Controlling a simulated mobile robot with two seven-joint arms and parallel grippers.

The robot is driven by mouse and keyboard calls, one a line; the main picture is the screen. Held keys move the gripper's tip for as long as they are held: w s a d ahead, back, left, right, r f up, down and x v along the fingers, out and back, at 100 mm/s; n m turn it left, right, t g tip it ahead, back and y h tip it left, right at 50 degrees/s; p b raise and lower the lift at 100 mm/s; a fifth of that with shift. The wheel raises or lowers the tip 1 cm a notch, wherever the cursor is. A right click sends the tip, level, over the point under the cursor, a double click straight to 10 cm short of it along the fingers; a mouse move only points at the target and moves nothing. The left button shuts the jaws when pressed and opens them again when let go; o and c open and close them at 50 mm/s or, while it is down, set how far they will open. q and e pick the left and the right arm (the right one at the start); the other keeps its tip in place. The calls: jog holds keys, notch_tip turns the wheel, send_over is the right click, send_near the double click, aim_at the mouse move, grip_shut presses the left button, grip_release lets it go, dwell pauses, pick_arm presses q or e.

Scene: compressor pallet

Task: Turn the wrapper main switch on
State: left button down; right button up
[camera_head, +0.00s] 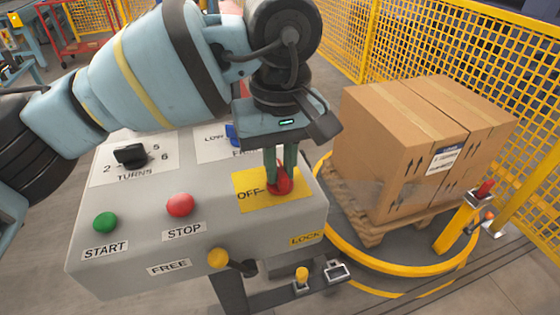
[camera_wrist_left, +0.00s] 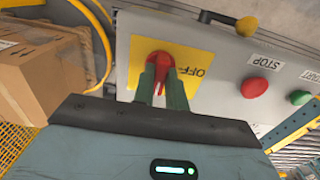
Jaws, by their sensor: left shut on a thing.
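The wrapper main switch (camera_head: 281,183) is a red rotary knob on a yellow plate (camera_head: 250,202) marked OFF, at the right of the grey control panel (camera_head: 130,232). My left gripper (camera_head: 280,176) comes down from above with its green fingers shut on the red knob. In the left wrist view the gripper (camera_wrist_left: 162,88) has its two fingers on either side of the red knob (camera_wrist_left: 160,60). The OFF label shows beside the knob in both views. Part of the plate is hidden behind the gripper. My right gripper is not in view.
The panel also has a green START button (camera_head: 105,222), a red STOP button (camera_head: 180,205), a black TURNS dial (camera_head: 131,155) and a yellow-knobbed lever (camera_head: 218,258). A cardboard box (camera_head: 400,150) stands on a pallet at the right. Yellow mesh fencing (camera_head: 440,45) runs behind.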

aim_at(280, 170)
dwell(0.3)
pick_arm(q)
jog(key=c, duration=1.4)
grip_release()
jog(key=shift+c, duration=0.2)
jog(key=shift+r, duration=0.1)
notch_tip(280, 170, up, 8)
jog(key=shift+f, duration=0.15)
jog(key=shift+f, duration=0.1)
